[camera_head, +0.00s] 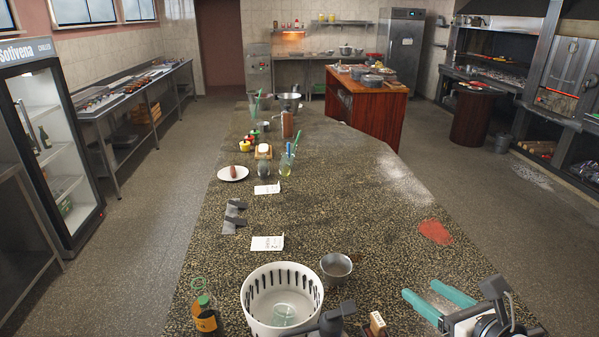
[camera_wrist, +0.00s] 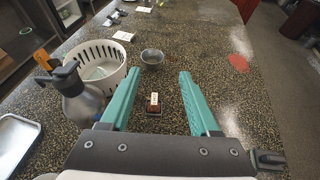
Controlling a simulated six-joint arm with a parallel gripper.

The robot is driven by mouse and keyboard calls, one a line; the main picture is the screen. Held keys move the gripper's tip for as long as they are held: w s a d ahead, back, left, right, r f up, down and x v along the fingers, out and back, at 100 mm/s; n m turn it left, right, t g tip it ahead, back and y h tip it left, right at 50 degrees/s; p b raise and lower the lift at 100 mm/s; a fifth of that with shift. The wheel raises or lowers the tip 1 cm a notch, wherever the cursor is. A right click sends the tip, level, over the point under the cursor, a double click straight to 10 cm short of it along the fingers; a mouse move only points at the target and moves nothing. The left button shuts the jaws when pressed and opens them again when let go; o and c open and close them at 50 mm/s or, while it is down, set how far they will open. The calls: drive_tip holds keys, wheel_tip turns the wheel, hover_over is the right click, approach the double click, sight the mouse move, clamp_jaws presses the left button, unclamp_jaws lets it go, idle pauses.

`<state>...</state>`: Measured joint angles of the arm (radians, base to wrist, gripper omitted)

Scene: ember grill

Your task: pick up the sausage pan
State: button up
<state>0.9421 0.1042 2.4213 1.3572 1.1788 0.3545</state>
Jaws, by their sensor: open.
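I cannot clearly make out a sausage pan in either view. A white plate (camera_head: 233,173) with a single sausage (camera_head: 234,170) lies far along the left edge of the counter in the head view. A shallow metal tray (camera_wrist: 15,148) is cut off at the left edge of the wrist view, and its visible part looks empty. My gripper (camera_head: 420,288) has teal fingers spread apart, with nothing between them, above the near right part of the counter. It also shows in the wrist view (camera_wrist: 158,74). A small brown block with a white label (camera_wrist: 154,103) lies below the fingers.
A white slotted basket (camera_head: 254,295) and a small grey bowl (camera_head: 336,267) stand left of my gripper. A grey spray bottle (camera_wrist: 80,100) and an amber bottle (camera_head: 206,315) are close by. Red powder (camera_head: 436,232) lies ahead. The counter's right middle is mostly clear.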

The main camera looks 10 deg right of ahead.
approach(376, 328)
drive_tip(key=d, duration=0.1)
drive_tip(key=x, duration=1.5)
drive_tip(key=shift+w+r, duration=0.25)
drive_tip(key=shift+w, duration=0.15)
clamp_jaws()
